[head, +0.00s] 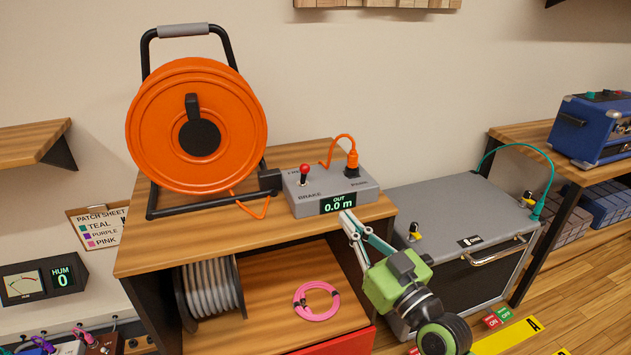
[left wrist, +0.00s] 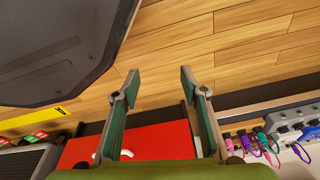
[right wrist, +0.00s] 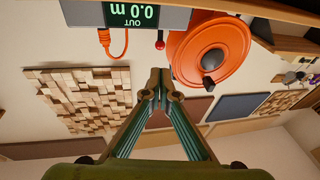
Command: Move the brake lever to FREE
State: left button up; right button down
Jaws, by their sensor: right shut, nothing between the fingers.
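The brake lever (head: 304,170) has a red ball knob and stands about upright on the grey control box (head: 330,188), whose front left reads BRAKE. Small lettering beside the lever is too small to read surely. The knob also shows in the right wrist view (right wrist: 160,45). My right gripper (head: 345,215) is shut and empty. Its tips are just in front of and below the box, to the right of the lever and apart from it. My left gripper (left wrist: 157,82) is open and empty; it shows only in its own wrist view.
An orange cable reel (head: 190,125) stands left of the box on the wooden cabinet (head: 165,262). An orange cable and plug (head: 351,163) rise at the box's right. The display (head: 340,204) reads 0.0 m. A grey case (head: 450,215) is at the right.

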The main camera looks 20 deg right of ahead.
aim_at(308, 172)
jog(key=x, duration=1.3)
jog(key=shift+p, duration=0.4)
jog(key=shift+w+a, duration=0.1)
jog(key=shift+w, duration=0.45)
pick_arm(q)
jog(key=shift+s+a+f, duration=0.15)
jog(key=shift+s+f, duration=0.6)
jog(key=shift+f, duration=0.25)
jog(key=shift+s+r, duration=0.1)
